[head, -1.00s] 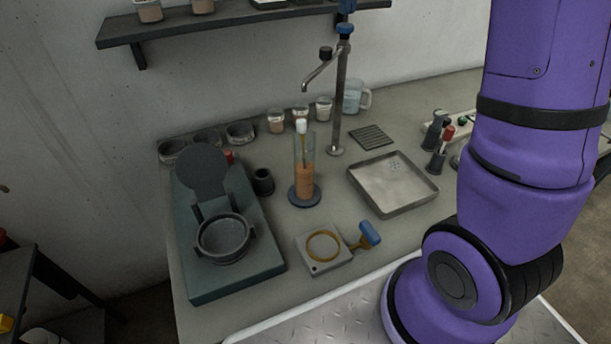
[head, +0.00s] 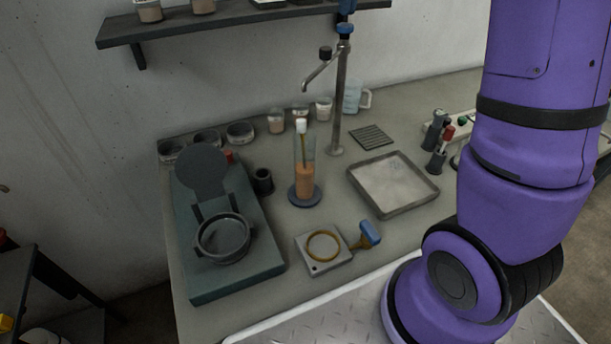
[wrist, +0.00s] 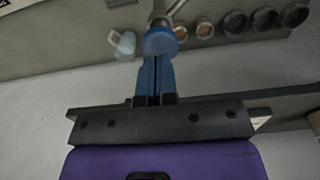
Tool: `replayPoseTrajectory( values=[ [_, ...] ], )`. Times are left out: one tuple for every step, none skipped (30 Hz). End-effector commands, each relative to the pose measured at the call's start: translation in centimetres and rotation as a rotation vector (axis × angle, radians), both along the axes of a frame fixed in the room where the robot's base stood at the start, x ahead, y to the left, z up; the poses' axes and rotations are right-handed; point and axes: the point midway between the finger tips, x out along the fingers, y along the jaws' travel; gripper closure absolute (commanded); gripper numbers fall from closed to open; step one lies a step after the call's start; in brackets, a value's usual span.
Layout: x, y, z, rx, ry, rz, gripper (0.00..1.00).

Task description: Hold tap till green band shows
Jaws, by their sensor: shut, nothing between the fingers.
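The metal tap (head: 338,100) rises from the bench, with a side spout pointing left and a blue knob (head: 345,28) at its top. A clear cylinder (head: 305,180) of orange liquid stands upright on a round dark base, below and left of the spout. A thin yellowish stem with a white top (head: 301,127) stands in it. In the wrist view, the blue fingers of my gripper (wrist: 156,62) are shut and empty, with their tips at the blue knob (wrist: 160,41). Whether they touch or press it I cannot tell. The fingertips (head: 347,7) show at the head view's top edge.
A metal tray (head: 432,190) is right of the cylinder. A green-grey device with a round pan (head: 190,285) is at left. A ring on a plate (head: 340,257) and a blue-handled tool (head: 369,233) are in front. A shelf (head: 115,35) overhangs the back left.

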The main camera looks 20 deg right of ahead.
Motion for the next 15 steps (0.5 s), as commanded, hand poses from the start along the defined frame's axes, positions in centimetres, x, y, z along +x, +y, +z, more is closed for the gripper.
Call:
replayPoseTrajectory(
  values=[
    [0.0, 0.0, -0.1, 0.0, 0.001, 0.0, 1.0],
    [0.0, 0.0, -0.2, 0.0, 0.001, 0.0, 1.0],
    [0.0, 0.0, -0.3, 0.0, 0.001, 0.0, 1.0],
    [0.0, 0.0, -0.4, 0.0, 0.001, 0.0, 1.0],
    [0.0, 0.0, -0.5, 0.0, 0.001, 0.0, 1.0],
    [0.0, 0.0, -0.6, 0.0, 0.001, 0.0, 1.0],
    [0.0, 0.0, -0.7, 0.0, 0.001, 0.0, 1.0],
    [0.0, 0.0, -0.8, 0.0, 0.001, 0.0, 1.0],
    [0.0, 0.0, -0.9, 0.0, 0.002, 0.0, 1.0],
    [0.0, 0.0, -0.9, 0.0, 0.002, 0.0, 1.0],
    [0.0, 0.0, -1.0, 0.0, 0.002, 0.0, 1.0],
    [0.0, 0.0, -1.1, 0.0, 0.002, 0.0, 1.0],
    [0.0, 0.0, -1.2, 0.0, 0.002, 0.0, 1.0],
    [0.0, 0.0, -1.3, 0.0, 0.001, 0.0, 1.0],
    [0.0, 0.0, -1.4, 0.0, 0.001, 0.0, 1.0]
  ],
)
